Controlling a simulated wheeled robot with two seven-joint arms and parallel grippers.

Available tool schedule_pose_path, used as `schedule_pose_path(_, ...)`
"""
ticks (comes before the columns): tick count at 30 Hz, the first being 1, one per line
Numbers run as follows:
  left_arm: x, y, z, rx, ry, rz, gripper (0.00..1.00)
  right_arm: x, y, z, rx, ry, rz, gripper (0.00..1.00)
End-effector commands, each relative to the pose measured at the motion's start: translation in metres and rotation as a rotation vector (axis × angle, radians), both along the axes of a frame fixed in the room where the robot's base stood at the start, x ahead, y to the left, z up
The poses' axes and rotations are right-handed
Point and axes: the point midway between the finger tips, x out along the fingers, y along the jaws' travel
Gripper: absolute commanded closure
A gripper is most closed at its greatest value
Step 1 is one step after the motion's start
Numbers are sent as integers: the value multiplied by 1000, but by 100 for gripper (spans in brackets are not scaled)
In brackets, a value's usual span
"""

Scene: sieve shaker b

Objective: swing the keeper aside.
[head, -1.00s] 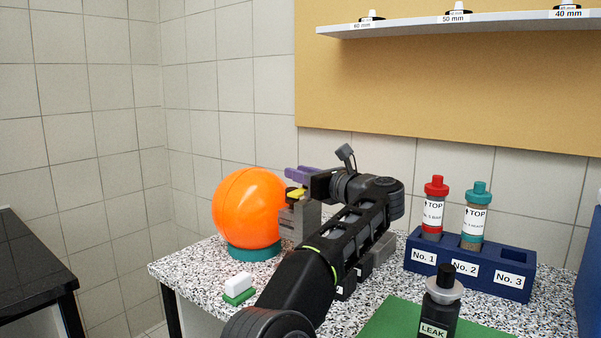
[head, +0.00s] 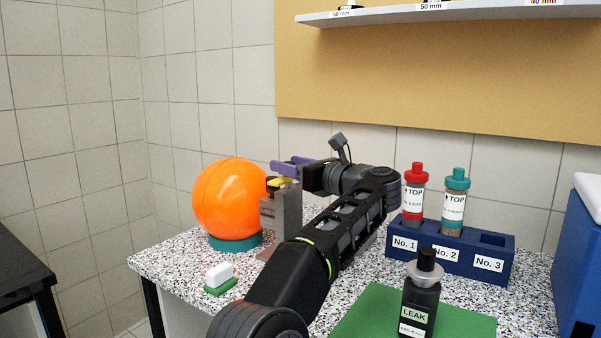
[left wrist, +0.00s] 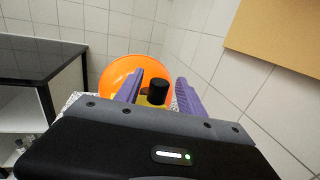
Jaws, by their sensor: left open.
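A grey metal block (head: 281,212) stands on the speckled bench beside the orange ball. On its top is a yellow piece (head: 284,182), which looks like the keeper, with a black knob. In the left wrist view the black knob (left wrist: 158,91) stands upright above the yellow piece (left wrist: 149,101). My left gripper (head: 283,167), with purple fingers, is at the top of the block. In the left wrist view the open fingers (left wrist: 160,90) show on either side of the knob, with gaps visible. Whether they touch the yellow piece is hidden. My right gripper is out of view.
The orange ball (head: 231,198) sits on a teal ring (head: 236,241) left of the block. A white and green brush-like item (head: 219,278) lies in front. A blue rack (head: 450,252) with two capped tubes and a black LEAK bottle (head: 419,299) stand to the right.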

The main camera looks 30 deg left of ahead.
Motion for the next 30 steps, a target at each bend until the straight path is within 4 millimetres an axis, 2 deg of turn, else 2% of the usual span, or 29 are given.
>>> schedule_pose_path(6,-5,-26,-1,1,-1,-4,54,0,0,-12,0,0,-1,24)
schedule_pose_path(12,-9,-39,0,1,-1,-2,54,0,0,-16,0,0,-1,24)
schedule_pose_path(30,-10,-41,0,0,-1,0,54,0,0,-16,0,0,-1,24)
